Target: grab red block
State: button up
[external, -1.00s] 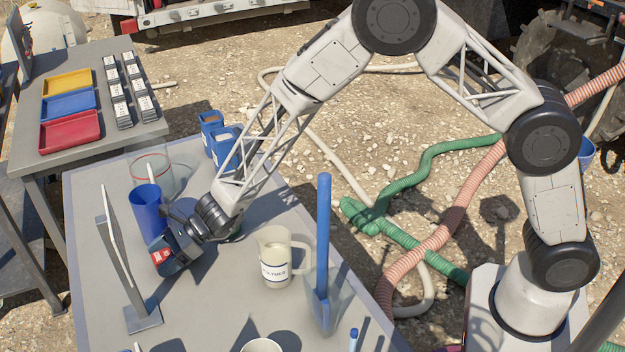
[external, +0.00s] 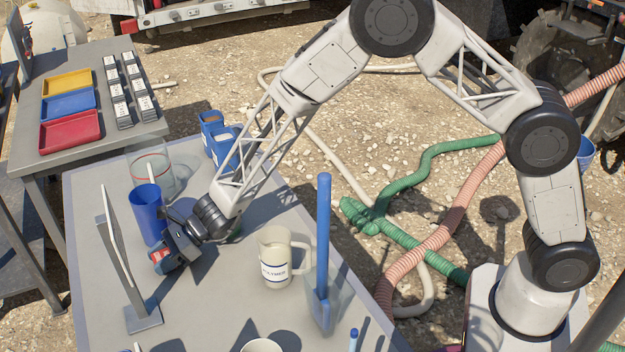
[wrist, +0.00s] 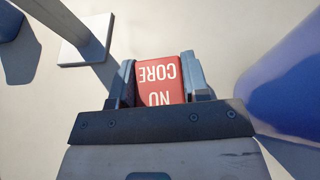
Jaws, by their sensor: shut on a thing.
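In the external view my gripper (external: 166,255) is low over the grey table, just in front of the blue cup, and a small red part of the block (external: 158,255) shows between the fingers. I cannot tell whether the block touches the table.
The blue cup (external: 147,213) stands very close to my gripper; it also shows in the wrist view (wrist: 290,85). A grey stand (external: 143,318) is on the other side. A labelled jug (external: 273,262) and a clear beaker (external: 150,170) are on the table.

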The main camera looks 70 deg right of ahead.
aim_at(159, 256)
jog(key=shift+c, duration=0.4)
jog(key=shift+r, duration=5)
